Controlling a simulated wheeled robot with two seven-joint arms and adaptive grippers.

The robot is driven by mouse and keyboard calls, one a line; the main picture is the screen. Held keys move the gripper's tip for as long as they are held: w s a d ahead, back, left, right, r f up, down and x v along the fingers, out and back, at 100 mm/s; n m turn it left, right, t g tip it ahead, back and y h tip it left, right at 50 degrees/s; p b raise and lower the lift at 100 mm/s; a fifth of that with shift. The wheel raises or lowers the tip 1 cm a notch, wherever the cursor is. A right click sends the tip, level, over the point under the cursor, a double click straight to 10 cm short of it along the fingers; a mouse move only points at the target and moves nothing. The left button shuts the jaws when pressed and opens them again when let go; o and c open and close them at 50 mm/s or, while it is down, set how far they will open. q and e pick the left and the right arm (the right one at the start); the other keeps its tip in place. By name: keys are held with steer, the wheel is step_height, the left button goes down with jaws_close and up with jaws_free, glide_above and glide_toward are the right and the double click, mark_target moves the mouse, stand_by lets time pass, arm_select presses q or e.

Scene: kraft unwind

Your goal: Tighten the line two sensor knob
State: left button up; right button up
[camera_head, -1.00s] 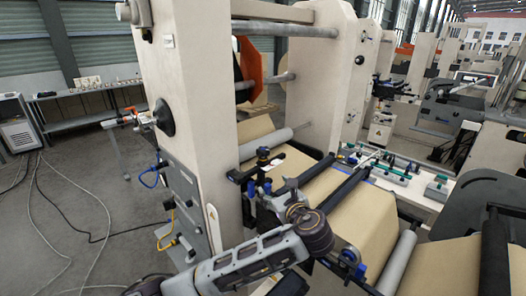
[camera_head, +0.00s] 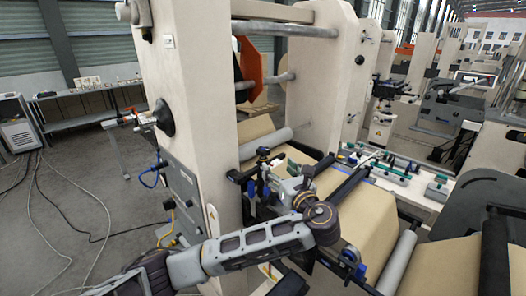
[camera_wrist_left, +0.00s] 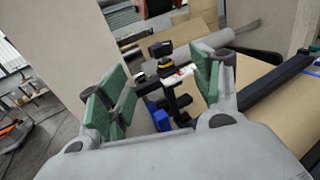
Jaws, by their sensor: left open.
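The sensor knob (camera_head: 263,151) is a small black cap on a dark post bracket beside the kraft web. In the left wrist view the black knob (camera_wrist_left: 160,48) stands upright with a yellow ring beneath it and a red and white label next to it. My left gripper (camera_head: 275,172) is open close to the sensor in the head view. In the left wrist view its green-padded fingers (camera_wrist_left: 158,88) are spread on both sides of the sensor post, apart from the knob, which appears beyond the fingertips. My right gripper is not in view.
The kraft web (camera_head: 371,218) runs over dark rollers to the right. A pale machine upright (camera_head: 190,80) stands left of the sensor. A grey roller (camera_wrist_left: 195,62) lies behind the knob. A blue part (camera_wrist_left: 161,120) sits low on the bracket.

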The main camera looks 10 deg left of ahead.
mark_target(265, 153)
arm_select(q)
steer(key=p+x, duration=0.2)
steer(key=x, duration=1)
steer(key=shift+r+p, duration=0.15)
steer(key=shift+p, duration=0.25)
steer(key=shift+x, duration=0.9)
steer(key=c, duration=1)
steer(key=shift+c, duration=0.2)
